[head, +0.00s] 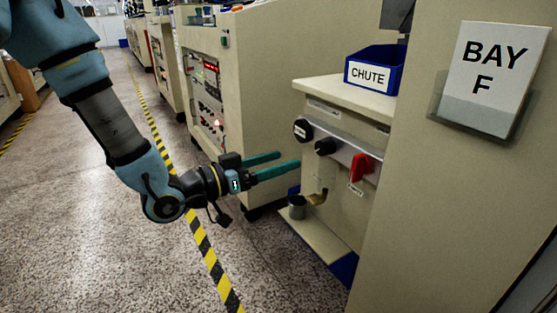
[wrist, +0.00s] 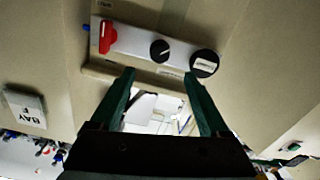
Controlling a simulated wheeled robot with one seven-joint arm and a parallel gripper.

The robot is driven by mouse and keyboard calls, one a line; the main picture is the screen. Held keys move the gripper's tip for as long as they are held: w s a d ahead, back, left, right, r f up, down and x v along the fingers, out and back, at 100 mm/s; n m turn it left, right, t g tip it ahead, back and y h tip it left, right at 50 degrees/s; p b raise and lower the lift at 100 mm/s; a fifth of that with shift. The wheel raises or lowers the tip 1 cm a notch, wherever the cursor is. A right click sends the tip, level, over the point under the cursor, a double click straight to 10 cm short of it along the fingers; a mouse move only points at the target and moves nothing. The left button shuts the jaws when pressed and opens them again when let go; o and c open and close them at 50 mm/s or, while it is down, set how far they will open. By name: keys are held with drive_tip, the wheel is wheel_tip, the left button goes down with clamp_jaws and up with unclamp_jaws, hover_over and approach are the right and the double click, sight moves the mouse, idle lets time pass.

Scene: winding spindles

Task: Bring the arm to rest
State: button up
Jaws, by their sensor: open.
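My gripper (head: 281,167) is open and empty. Its two green fingers stick out to the right, in front of the machine cabinet with the control strip. In the wrist view, my gripper (wrist: 157,92) shows both fingers spread apart with nothing between them. My arm reaches down from the top left and bends at the elbow near the floor tape. The fingertips look a little short of the cabinet front, left of the red handle (head: 361,168); the exact gap is hard to tell.
The strip also bears a black knob (head: 326,146) and a round dial (head: 303,130). A blue CHUTE bin (head: 375,71) sits on top. A BAY F sign (head: 490,72) is at right. Open speckled floor lies left.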

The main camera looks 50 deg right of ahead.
drive_tip(key=w+a+f+n+t+y, duration=0.3)
drive_tip(key=w+a+t+y, duration=0.15)
drive_tip(key=w+a, duration=0.5)
drive_tip(key=w+a+f+n+t+y, duration=0.35)
drive_tip(key=w+a+t, duration=0.2)
drive_tip(key=w, duration=0.75)
drive_tip(key=w+a+n+y, duration=0.2)
drive_tip(key=a+n+y, duration=0.6)
drive_tip(key=a, duration=1.8)
drive_tip(key=s+a+r+n+g+y, duration=0.1)
drive_tip(key=s+a+r+n+g, duration=0.25)
drive_tip(key=s+a, duration=0.35)
wheel_tip(320, 180, up, 28)
drive_tip(key=p, duration=2.9)
drive_tip(key=shift+w+d+r+t+p, duration=0.15)
drive_tip(key=shift+w+d+t+p, duration=0.15)
drive_tip(key=shift+w+t, duration=0.1)
drive_tip(key=shift+o, duration=0.3)
